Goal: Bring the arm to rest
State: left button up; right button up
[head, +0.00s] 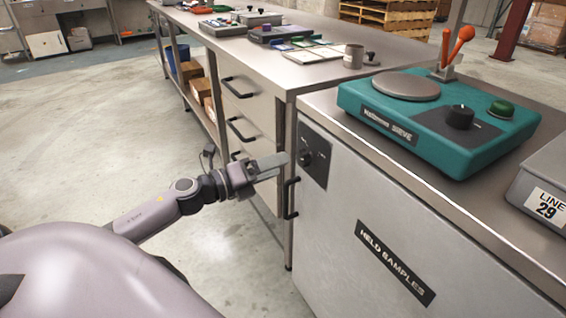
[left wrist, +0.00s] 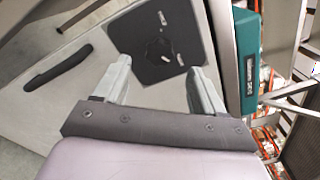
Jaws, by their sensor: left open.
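My left gripper (head: 272,163) is in front of the grey cabinet (head: 345,215) marked "HELD SAMPLES", close to the black dial plate (head: 313,155) at its upper left. In the left wrist view my left gripper (left wrist: 160,85) has its two fingers apart with nothing between them. The dark knob (left wrist: 158,50) shows beyond the fingertips, on its plate; I cannot tell whether they touch the plate. My right gripper is in neither view.
A teal sieve device (head: 430,125) stands on the steel counter (head: 320,103). The cabinet's black handle (head: 291,198) is just below my left gripper. Drawers with black handles (head: 240,130) are farther back. The floor (head: 90,130) at left is clear.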

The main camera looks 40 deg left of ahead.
pick_arm(q)
jog(key=shift+s+a, duration=0.2)
jog(key=shift+s, duration=0.3)
jog(key=s+d+f+n+g+y, duration=0.2)
jog(key=s+d+f+n+g, duration=0.1)
jog(key=s+d+f+n, duration=0.9)
jog(key=s+d+f+n+g+y, duration=0.25)
jog(key=s+d+f+n, duration=0.5)
jog(key=n, duration=0.75)
notch_tip(320, 180, up, 17)
jog(key=a+p, duration=0.2)
jog(key=p, duration=1.9)
jog(key=shift+w+f+g, duration=0.15)
jog(key=shift+w+g, duration=0.1)
jog(key=shift+g, duration=0.1)
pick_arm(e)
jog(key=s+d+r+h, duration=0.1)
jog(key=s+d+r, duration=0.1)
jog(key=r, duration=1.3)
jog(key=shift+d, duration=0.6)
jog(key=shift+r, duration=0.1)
